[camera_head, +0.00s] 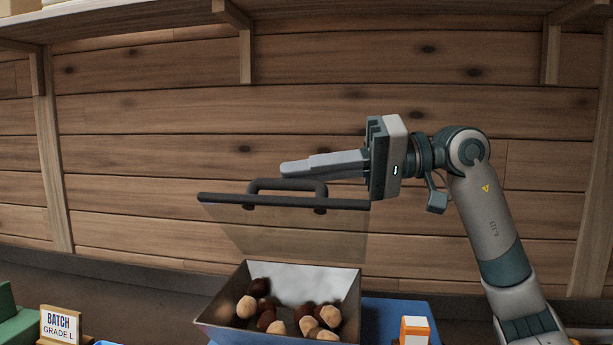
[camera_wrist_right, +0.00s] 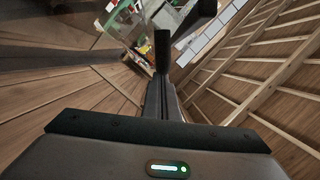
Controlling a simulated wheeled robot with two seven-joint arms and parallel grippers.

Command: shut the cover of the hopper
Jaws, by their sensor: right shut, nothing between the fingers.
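The hopper (camera_head: 354,295) is an open-topped metal box with several dark and pale chestnuts (camera_head: 266,310) in it. Its see-through cover (camera_head: 300,232) stands raised behind the box, with a dark bar along its upper edge and a dark handle (camera_head: 287,185) on that bar. My right gripper (camera_head: 285,170) comes in from the right, shut and empty, its fingers pointing left just above the handle. I cannot tell whether they touch it. In the right wrist view the shut fingers (camera_wrist_right: 162,75) point up the picture, with a dark bar beyond. My left gripper is not in view.
A sign reading "BATCH GRADE L" (camera_head: 60,325) stands at the lower left, beside a green object (camera_head: 15,322). An orange and white item (camera_head: 414,330) stands to the right of the hopper. A wooden shelf (camera_head: 120,22) runs along the plank wall above.

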